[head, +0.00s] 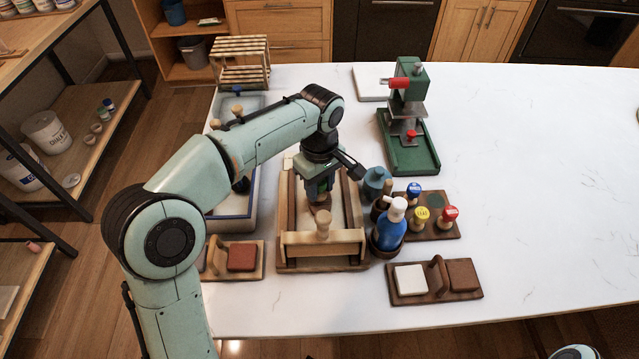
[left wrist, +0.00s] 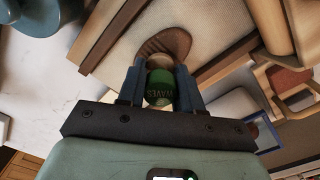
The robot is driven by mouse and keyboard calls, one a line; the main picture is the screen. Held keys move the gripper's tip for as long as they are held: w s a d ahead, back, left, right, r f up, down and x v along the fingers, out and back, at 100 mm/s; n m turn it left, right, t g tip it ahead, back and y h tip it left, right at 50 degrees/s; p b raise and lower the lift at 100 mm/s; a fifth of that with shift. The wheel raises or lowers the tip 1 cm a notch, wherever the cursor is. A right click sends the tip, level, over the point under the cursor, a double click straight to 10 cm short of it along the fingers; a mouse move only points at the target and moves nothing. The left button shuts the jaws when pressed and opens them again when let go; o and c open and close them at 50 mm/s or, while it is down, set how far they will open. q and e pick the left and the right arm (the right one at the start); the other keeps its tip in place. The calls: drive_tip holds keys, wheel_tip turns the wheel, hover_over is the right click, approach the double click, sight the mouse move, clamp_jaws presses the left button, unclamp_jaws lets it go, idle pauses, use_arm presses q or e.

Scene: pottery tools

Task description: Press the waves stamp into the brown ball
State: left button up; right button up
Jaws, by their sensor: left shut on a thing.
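My left gripper (head: 321,196) points down over the wooden tray (head: 284,225) and is shut on the green waves stamp (left wrist: 160,92). The left wrist view shows the word WAVES on the stamp between the two fingers. In the head view the gripper mostly covers stamp and ball. My right gripper is not in view.
Right of the tray stand a blue bottle (head: 389,228) and a rack (head: 441,230) with blue, yellow and red stamps. A green press (head: 409,130) stands behind. Boards with clay-coloured blocks (head: 463,275) lie in front. The counter's right side is clear.

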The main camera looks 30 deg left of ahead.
use_arm(q)
drive_tip(key=shift+f+b, duration=0.3)
drive_tip(key=shift+f, duration=0.35)
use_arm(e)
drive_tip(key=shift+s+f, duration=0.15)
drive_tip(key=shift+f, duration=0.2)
use_arm(q)
drive_tip(key=shift+r, duration=0.1)
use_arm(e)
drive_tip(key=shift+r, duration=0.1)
use_arm(q)
drive_tip(key=shift+r+p, duration=2.4)
drive_tip(key=shift+r, duration=0.6)
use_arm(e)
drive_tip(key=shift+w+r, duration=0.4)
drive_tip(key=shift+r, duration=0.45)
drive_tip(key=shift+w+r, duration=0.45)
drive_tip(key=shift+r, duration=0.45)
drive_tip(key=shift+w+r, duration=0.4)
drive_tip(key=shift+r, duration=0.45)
